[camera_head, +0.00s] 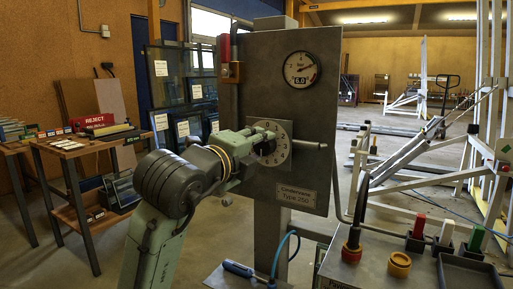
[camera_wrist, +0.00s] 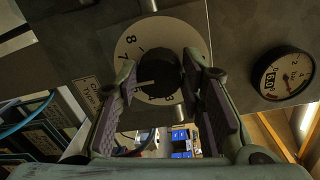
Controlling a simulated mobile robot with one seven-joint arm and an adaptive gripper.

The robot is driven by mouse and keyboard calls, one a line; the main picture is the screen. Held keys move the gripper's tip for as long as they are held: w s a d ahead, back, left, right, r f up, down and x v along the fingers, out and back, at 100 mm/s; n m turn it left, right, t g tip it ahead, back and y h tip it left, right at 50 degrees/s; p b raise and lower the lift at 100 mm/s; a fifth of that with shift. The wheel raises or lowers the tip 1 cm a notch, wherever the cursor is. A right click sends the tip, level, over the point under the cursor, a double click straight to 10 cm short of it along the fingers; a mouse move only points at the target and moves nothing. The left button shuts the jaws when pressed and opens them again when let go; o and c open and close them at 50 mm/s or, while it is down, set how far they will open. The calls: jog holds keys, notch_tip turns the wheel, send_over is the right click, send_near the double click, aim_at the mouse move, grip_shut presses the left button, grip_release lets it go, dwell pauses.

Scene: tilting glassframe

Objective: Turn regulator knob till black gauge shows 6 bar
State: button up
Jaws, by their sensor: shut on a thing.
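The black regulator knob (camera_wrist: 158,68) sits at the middle of a pale round dial plate (camera_wrist: 191,38) on a grey panel. The dial plate also shows in the head view (camera_head: 284,149). My gripper (camera_wrist: 163,77) has its two padded fingers on either side of the knob and is shut on it; in the head view, my gripper (camera_head: 266,143) hides the knob. The knob's pale pointer line points left in the wrist view. The round gauge (camera_head: 301,69) is above the dial and its display reads 6.0. The gauge also shows in the wrist view (camera_wrist: 283,75).
The grey panel (camera_head: 306,115) carries a "Type 250" plate (camera_head: 296,195). A blue-handled tool (camera_head: 238,268) lies below it. A bench at lower right holds a yellow ring (camera_head: 399,264) and several coloured pieces in cups. A wooden table (camera_head: 70,148) stands left with a REJECT sign.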

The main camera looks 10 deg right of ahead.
jog(key=o, duration=1.1)
jog(key=shift+o, duration=0.2)
jog(key=v, duration=1.2)
